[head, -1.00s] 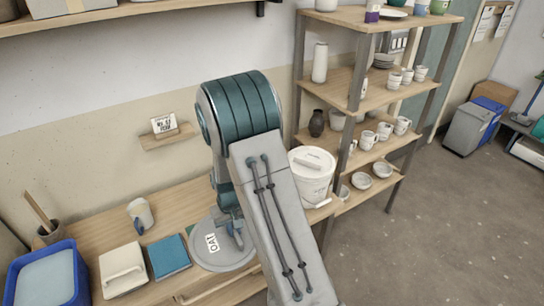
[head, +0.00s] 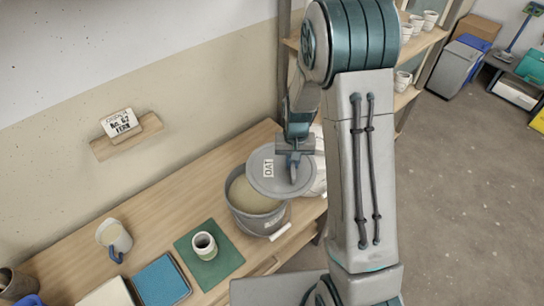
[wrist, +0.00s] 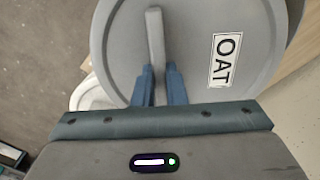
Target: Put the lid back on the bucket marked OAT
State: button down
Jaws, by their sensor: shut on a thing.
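The round grey lid (head: 268,186) carries a white label reading OAT. My gripper (head: 293,168) is shut on the lid's bar handle; the wrist view shows the fingers (wrist: 160,78) on either side of the bar on the lid (wrist: 115,40). A grey bucket (head: 243,217) stands open on the table with beige contents showing. The lid is over the far right part of its opening, off centre, and looks raised above the rim. The bucket's small front label is too blurred to read. A white bucket (head: 320,165) stands behind, partly hidden by the lid and my arm.
A green mat (head: 226,264) with a small cup (head: 204,245) lies left of the bucket. A blue book-like block (head: 161,281) and a pitcher (head: 113,237) are farther left. The bucket's pale handle grip (head: 281,232) sticks out toward the table's front edge. Shelving stands at the right.

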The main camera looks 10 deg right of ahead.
aim_at(266, 178)
jog(key=s+a+r+m+b, duration=0.1)
jog(key=a, duration=0.2)
jog(key=s+a+m+b, duration=0.1)
jog(key=a+m+b, duration=0.1)
jog(key=s+a+r+m+b, duration=0.1)
jog(key=a+m+b, duration=0.1)
jog(key=a, duration=0.1)
jog(key=shift+s+a+r, duration=0.1)
jog(key=shift+a+r, duration=0.2)
jog(key=shift+r, duration=0.05)
jog(key=shift+f+b, duration=2.2)
jog(key=shift+f, duration=0.85)
jog(key=shift+f+b, duration=0.85)
jog(key=shift+b, duration=0.05)
jog(key=c, duration=0.9)
grip_release()
jog(key=shift+r, duration=0.1)
jog(key=shift+r+p, duration=2.5)
jog(key=shift+r, duration=0.95)
